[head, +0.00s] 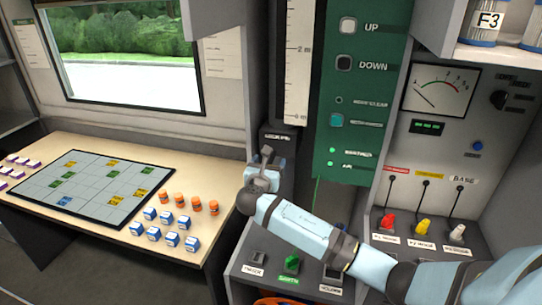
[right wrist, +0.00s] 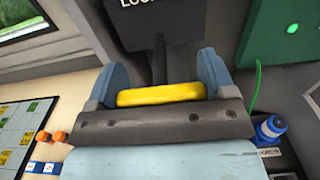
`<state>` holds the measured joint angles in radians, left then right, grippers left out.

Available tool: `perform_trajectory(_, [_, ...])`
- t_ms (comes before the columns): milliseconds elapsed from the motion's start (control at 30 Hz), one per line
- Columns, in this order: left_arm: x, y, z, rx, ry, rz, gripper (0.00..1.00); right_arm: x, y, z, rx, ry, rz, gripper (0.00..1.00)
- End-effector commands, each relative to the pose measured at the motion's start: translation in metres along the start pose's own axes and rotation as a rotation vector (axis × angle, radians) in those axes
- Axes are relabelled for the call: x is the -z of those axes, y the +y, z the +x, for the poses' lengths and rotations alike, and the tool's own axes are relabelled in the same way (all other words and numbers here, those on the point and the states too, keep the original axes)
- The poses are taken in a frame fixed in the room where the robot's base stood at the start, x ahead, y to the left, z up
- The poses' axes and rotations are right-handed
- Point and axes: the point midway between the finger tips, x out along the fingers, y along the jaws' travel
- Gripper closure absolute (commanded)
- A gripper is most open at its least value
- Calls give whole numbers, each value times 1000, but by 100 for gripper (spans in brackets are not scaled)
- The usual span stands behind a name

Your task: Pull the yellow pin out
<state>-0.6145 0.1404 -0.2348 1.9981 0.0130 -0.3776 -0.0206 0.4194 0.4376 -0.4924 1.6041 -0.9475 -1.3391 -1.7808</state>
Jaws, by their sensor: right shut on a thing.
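The yellow pin (right wrist: 160,95) shows in the right wrist view as a yellow bar lying across between the two fingers of my right gripper (right wrist: 161,70). The gripper is shut on it. Behind it is a dark box (right wrist: 150,10) with a partly cut-off white label starting "LOC". In the head view my right gripper (head: 267,168) is in front of this box (head: 277,138), and the pin is hidden there. How far the pin sits in the box cannot be told. My left gripper is not in view.
A table with a grid board (head: 85,187), orange cylinders (head: 180,200) and blue-white blocks (head: 171,239) is at left. A green UP/DOWN panel (head: 362,105) stands to the right of the box. A console with red (head: 387,222), yellow and white levers is at right.

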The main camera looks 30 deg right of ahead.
Motion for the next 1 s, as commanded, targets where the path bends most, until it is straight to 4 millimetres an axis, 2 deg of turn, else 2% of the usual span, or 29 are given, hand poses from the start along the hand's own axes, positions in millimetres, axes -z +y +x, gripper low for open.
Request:
perform_trajectory(167, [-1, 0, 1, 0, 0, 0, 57, 4, 1, -2, -4, 4, -1, 66])
perform_trajectory(200, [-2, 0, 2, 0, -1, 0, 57, 4, 2, -2, -4, 4, -1, 19])
perform_trajectory(300, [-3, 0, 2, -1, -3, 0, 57, 4, 2, -2, -4, 4, 0, 0])
perform_trajectory(533, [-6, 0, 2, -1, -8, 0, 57, 3, 1, -2, -3, 3, 0, 0])
perform_trajectory(667, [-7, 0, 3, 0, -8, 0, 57, 4, 2, -13, -4, 3, 1, 0])
perform_trajectory(767, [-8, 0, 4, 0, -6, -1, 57, 4, 1, -30, -6, 5, 1, 0])
perform_trajectory(1000, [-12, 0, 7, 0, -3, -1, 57, 4, 1, -86, -6, 5, 3, 0])
